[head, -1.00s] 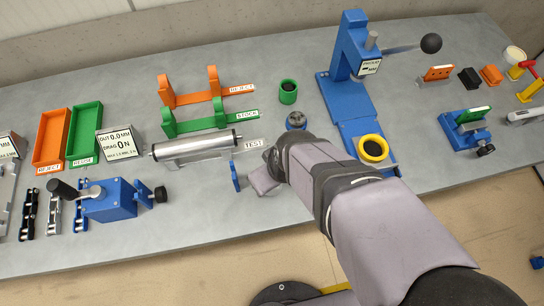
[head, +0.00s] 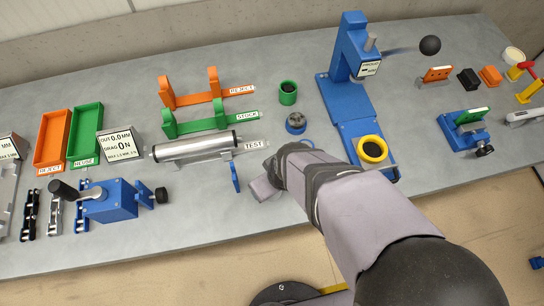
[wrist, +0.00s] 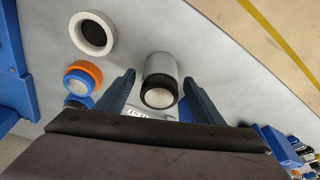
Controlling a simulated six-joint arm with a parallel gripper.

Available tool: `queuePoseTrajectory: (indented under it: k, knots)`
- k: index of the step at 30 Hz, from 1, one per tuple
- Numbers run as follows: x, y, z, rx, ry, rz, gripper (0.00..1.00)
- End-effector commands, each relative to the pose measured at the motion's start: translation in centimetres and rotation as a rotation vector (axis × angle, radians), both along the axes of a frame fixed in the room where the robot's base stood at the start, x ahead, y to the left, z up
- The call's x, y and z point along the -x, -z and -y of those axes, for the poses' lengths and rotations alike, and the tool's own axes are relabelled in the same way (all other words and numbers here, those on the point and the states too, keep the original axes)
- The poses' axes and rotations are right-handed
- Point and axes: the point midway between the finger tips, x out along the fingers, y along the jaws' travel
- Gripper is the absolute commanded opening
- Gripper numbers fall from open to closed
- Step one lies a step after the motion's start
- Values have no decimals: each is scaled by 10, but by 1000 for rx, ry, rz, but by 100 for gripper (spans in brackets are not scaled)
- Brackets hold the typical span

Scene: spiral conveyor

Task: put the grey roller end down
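The grey roller end (wrist: 160,66), a short grey cylinder with a black rim and a pale end face, shows in the wrist view between the two blue fingers of my gripper (wrist: 159,78). The fingers stand apart, with a gap visible on each side of it. It appears upright on the grey bench; its contact with the bench is hidden. In the head view my arm hides the roller end and most of the gripper, which is low over the bench front, right of the TEST roller (head: 196,147).
The blue press (head: 347,95) stands to the right in the head view. Bare bench (head: 215,215) lies in front.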

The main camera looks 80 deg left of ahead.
Motion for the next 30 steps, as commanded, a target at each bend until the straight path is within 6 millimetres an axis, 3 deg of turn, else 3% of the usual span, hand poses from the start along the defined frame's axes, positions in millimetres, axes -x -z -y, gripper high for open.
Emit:
queuePoseTrajectory:
  k: [11,30]
  knots:
    - [-1,-14,1,-4,0,-1,62]
    - [-11,-106,26,-3,0,0,62]
